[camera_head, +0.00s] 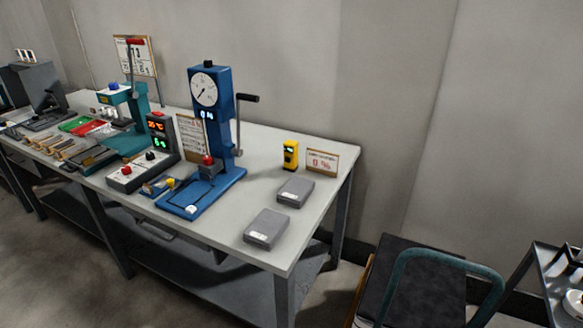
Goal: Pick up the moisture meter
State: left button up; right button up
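Nothing blocks the view of the device. Neither of my grippers is in view.
Two grey flat boxes (295,192) (266,229) lie in front of the yellow device. A tall blue press with a dial (211,110) stands to its left, its crank handle reaching right.

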aim_at(290, 147)
jog(key=i+j, duration=0.15)
jog(key=j, duration=0.2)
jog(key=i+j+z, duration=0.15)
jog(key=j, duration=0.25)
jog(key=i+j, duration=0.15)
jog(key=j, duration=0.2)
jog(key=z, duration=0.05)
